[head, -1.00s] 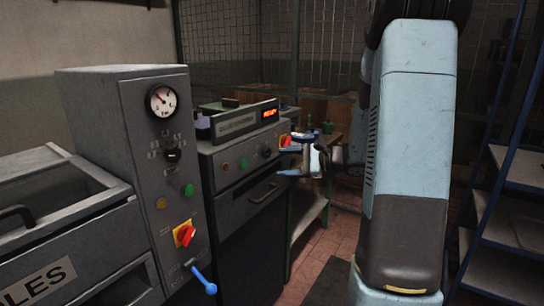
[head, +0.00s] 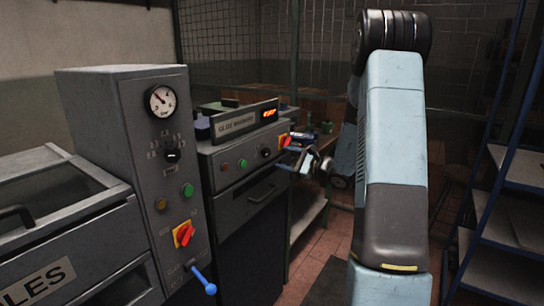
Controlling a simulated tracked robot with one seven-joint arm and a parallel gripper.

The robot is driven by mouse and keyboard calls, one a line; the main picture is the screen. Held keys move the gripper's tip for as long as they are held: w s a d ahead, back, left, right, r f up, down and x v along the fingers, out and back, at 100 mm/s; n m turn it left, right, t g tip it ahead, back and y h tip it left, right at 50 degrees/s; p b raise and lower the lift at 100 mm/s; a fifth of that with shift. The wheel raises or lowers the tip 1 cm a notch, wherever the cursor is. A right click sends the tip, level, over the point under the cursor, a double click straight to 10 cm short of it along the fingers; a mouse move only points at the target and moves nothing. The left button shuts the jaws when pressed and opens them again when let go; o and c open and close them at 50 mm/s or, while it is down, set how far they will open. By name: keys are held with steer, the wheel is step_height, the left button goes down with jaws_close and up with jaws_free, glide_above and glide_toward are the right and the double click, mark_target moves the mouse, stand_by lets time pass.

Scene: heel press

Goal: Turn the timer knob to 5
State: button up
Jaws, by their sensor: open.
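A black round knob (head: 172,155) with small marks around it is on the grey press panel (head: 150,190), under a white round gauge (head: 161,101). Its label and numbers are too small to read, so I cannot tell its setting. A second dark knob (head: 266,153) is on the front of the glue warmer (head: 237,124). My gripper (head: 300,163) is open and empty, in front of the right end of the glue warmer. It is well right of the press knob and apart from it. My arm does not cover either knob.
The press panel also has yellow and green buttons, a red-and-yellow switch (head: 184,234) and a blue-tipped lever (head: 204,280). The warmer has a red-and-yellow switch (head: 284,141) close to my gripper. Blue-framed shelving (head: 510,205) stands right.

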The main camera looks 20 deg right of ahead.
mark_target(268, 154)
steer(key=shift+x, duration=3.1)
steer(key=shift+c, duration=0.2)
steer(key=c, duration=1)
steer(key=m, duration=0.4)
steer(key=shift+m, duration=2)
